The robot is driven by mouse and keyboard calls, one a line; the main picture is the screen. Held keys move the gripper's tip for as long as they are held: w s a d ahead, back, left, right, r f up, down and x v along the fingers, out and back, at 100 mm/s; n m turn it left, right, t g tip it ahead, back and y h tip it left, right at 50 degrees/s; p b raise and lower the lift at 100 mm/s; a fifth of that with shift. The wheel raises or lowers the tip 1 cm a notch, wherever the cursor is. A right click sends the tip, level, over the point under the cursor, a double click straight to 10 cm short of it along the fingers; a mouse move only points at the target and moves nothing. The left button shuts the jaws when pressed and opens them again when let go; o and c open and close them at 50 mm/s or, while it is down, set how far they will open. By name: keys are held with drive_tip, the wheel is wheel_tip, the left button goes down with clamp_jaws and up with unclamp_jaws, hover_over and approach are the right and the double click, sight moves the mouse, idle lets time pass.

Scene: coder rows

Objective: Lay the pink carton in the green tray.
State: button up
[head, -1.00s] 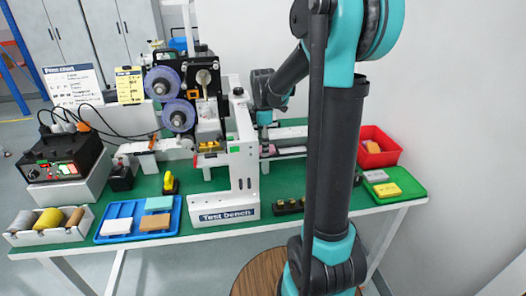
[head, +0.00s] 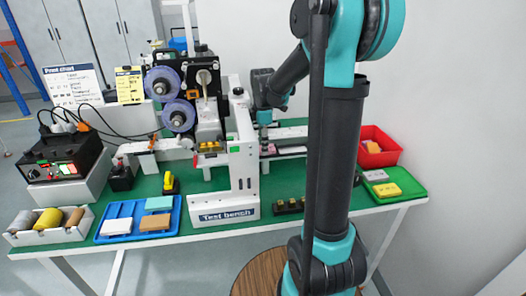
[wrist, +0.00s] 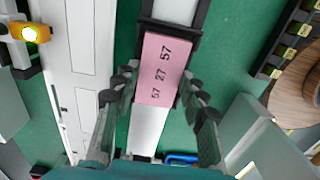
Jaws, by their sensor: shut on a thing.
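The pink carton (wrist: 163,72), printed with dark numbers, lies along a white strip in the wrist view. My gripper (wrist: 160,103) is shut on it, with one dark finger on each side of its near part. In the head view my gripper (head: 265,134) is beside the white test bench frame, and only a small bit of the pink carton (head: 268,149) shows below it. The green tray (head: 413,187) is at the right end of the table, holding a yellow block and a grey block.
The white test bench frame (head: 243,170) stands close left of my gripper. A red bin (head: 391,156) with an orange item sits behind the green tray. A dark strip of small parts (head: 290,206) lies in front. A blue tray (head: 176,220) is further left.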

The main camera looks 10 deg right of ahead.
drive_tip(key=shift+r, duration=2.4)
